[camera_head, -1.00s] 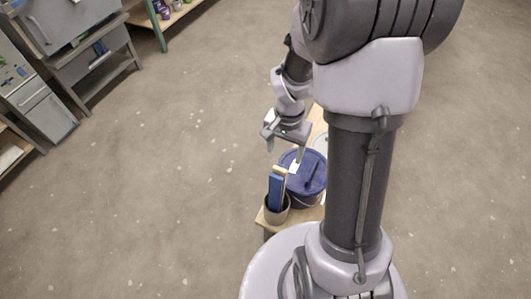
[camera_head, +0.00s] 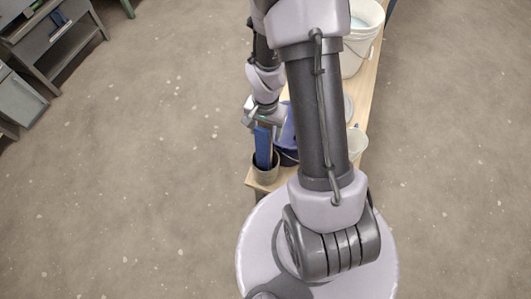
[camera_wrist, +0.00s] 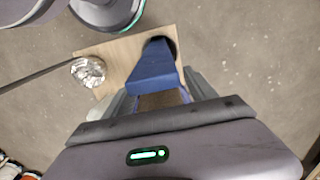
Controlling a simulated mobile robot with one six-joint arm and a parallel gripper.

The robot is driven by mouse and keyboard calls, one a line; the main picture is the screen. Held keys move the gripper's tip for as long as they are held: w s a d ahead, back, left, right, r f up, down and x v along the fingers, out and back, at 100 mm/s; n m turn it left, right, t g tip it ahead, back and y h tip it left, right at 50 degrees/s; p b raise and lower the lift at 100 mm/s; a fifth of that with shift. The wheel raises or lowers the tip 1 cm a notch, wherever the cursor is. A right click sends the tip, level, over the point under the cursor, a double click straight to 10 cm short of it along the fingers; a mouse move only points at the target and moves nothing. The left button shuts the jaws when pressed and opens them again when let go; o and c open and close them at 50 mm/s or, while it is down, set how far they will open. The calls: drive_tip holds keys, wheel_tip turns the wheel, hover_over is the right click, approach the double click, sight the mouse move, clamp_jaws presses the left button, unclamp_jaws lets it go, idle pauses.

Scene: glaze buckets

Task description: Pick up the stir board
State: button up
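The stir board (camera_head: 263,148), blue with a bare wooden end, stands in a grey-brown pot (camera_head: 265,174) at the near end of a wooden bench (camera_head: 259,187). In the wrist view the board's blue part (camera_wrist: 154,70) runs down toward the dark pot (camera_wrist: 172,44). My gripper (camera_head: 263,122) is over the top of the board in the head view. In the wrist view its fingers are spread, one on each side of the board's wooden end. The gripper looks open; finger contact is not clear. My palm hides the board's top end.
A dark blue bucket (camera_head: 287,150) stands right beside the pot, partly behind my arm. A small pale container (camera_head: 357,144) and a white bucket (camera_head: 362,38) are farther right and back. A shiny round object (camera_wrist: 88,72) shows in the wrist view.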

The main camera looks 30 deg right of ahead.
clamp_jaws()
wheel_tip(320, 180, up, 18)
drive_tip(key=p, duration=0.7)
drive_tip(key=s+d+r+p, duration=0.1)
drive_tip(key=s+d+p, duration=0.2)
drive_tip(key=s+d, duration=0.7)
drive_tip(key=d, duration=0.4)
drive_tip(key=shift+s+d, duration=0.3)
drive_tip(key=shift+s, duration=0.05)
